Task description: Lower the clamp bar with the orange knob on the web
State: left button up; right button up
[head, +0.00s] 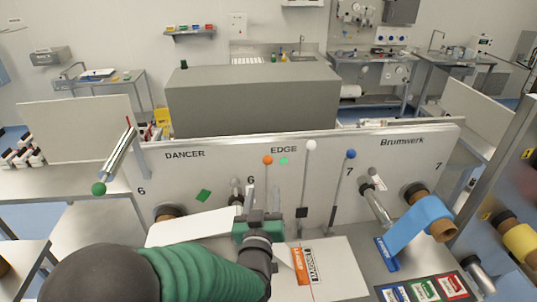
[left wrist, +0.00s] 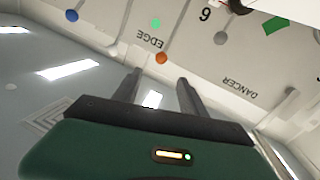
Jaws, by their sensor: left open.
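The orange knob (head: 267,160) tops a thin upright rod in front of the white panel, below the word EDGE. The clamp bar itself cannot be made out behind my gripper. The white web (head: 190,229) runs right from the left roll, passes behind my gripper, and a white sheet (head: 335,265) lies beyond it. My left gripper (head: 262,198) is open and empty, below the knob. In the left wrist view its two fingers (left wrist: 160,78) are apart, and the orange knob (left wrist: 161,58) shows beyond and between their tips, not held. My right gripper is out of view.
Rods with a white knob (head: 311,145) and a blue knob (head: 351,154) stand to the right. A blue web (head: 420,220) hangs on the right roll. Colored cards (head: 423,290) lie at lower right.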

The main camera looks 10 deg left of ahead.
aim_at(267, 163)
pick_arm(q)
jog(key=w+p, duration=0.2)
jog(key=w, duration=0.2)
jog(key=w+a+p, duration=0.1)
jog(key=w, duration=0.4)
jog(key=w+a+p, duration=0.1)
jog(key=w+p, duration=0.1)
jog(key=w, duration=0.3)
jog(key=shift+w+p, duration=0.2)
jog(key=shift+p, duration=0.15)
jog(key=shift+w+f, duration=0.1)
jog(key=shift+w, duration=0.45)
jog(key=shift+c, duration=0.4)
grip_shut()
